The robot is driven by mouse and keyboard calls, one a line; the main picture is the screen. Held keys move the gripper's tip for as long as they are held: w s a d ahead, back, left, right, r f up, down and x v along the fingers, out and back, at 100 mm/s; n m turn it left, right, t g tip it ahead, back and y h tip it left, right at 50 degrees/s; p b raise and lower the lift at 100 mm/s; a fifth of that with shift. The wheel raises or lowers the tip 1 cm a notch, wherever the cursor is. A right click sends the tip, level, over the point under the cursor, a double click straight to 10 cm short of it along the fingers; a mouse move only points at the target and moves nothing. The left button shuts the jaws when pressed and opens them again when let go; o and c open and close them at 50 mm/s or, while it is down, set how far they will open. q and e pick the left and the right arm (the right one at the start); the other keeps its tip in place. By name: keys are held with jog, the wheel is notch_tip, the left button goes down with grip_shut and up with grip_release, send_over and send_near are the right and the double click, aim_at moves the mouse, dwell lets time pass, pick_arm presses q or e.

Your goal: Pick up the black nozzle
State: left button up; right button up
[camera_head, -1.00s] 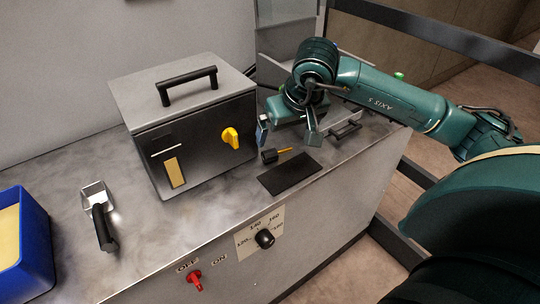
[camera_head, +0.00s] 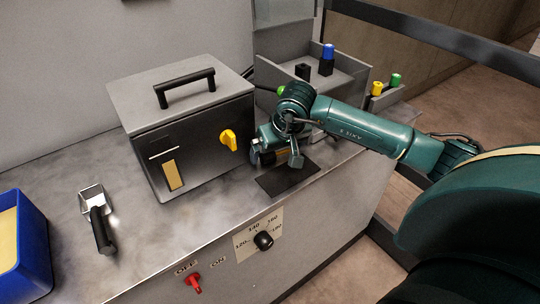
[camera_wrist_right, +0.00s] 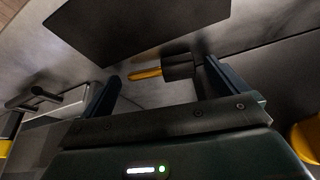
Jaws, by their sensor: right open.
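The black nozzle, a small black block with a yellow stem, lies on the grey worktop beside the black mat (camera_head: 287,181). In the right wrist view the nozzle (camera_wrist_right: 181,66) is near the right-hand finger, its yellow stem pointing left between the fingers. My right gripper (camera_head: 278,160) is open and low over the worktop, at the mat's far edge. In the right wrist view its fingers (camera_wrist_right: 161,72) stand apart on either side of the stem. In the head view the gripper hides most of the nozzle. My left gripper is not in view.
A grey box (camera_head: 205,165) with a black handle and yellow knob stands just left of my right gripper. A raised tray (camera_head: 345,84) behind holds black and blue pieces. A scoop (camera_head: 101,228) and blue bin (camera_head: 37,256) are at left. The worktop's middle front is clear.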

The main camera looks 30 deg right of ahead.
jog(key=shift+c, duration=0.5)
jog(key=c, duration=1)
jog(key=shift+r, duration=0.1)
